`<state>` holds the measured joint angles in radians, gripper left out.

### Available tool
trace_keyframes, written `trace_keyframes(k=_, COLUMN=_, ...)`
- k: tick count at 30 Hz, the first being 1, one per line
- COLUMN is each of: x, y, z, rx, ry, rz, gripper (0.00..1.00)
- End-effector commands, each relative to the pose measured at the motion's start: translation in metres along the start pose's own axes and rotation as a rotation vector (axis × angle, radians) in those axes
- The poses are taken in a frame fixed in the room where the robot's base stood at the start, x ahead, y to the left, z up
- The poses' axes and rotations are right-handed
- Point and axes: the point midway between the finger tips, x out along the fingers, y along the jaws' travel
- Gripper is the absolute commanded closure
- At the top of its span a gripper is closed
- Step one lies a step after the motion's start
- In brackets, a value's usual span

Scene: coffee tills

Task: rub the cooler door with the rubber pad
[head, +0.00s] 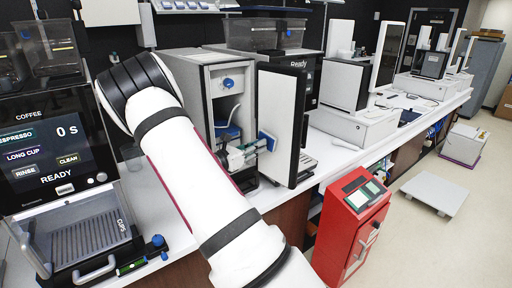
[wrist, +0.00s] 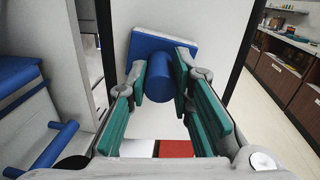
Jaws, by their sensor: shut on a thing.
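My gripper (wrist: 168,72) is shut on the round blue handle of the rubber pad (wrist: 138,46), with green finger pads on either side. The pad's flat blue plate faces away from me, at the pale face of the cooler door (wrist: 205,22). It is against the door or very close; I cannot tell if it touches. In the head view the door (head: 281,118) stands open, with a dark right side, and the rubber pad (head: 267,141) is at its left edge. My gripper (head: 248,151) reaches it from the left, in front of the open cooler (head: 190,75).
A coffee machine (head: 50,165) with a lit screen stands at the left. A blue container (head: 228,130) is inside the cooler. A low white platform (head: 436,194) lies on open floor at the right.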

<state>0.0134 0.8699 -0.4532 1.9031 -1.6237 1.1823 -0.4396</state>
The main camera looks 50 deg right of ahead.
Motion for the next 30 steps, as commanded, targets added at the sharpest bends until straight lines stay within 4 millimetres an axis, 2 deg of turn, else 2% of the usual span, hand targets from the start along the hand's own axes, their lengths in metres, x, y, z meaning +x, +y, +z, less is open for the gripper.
trace_keyframes(k=13, x=0.001, y=-0.001, z=0.002, rx=0.001, ry=-0.003, rz=0.000, gripper=1.00)
trace_keyframes(k=24, x=0.001, y=-0.021, z=0.001, rx=0.000, ry=-0.002, rz=-0.002, gripper=1.00)
trace_keyframes(k=30, x=0.001, y=-0.021, z=-0.001, rx=0.000, ry=-0.001, rz=-0.001, gripper=1.00)
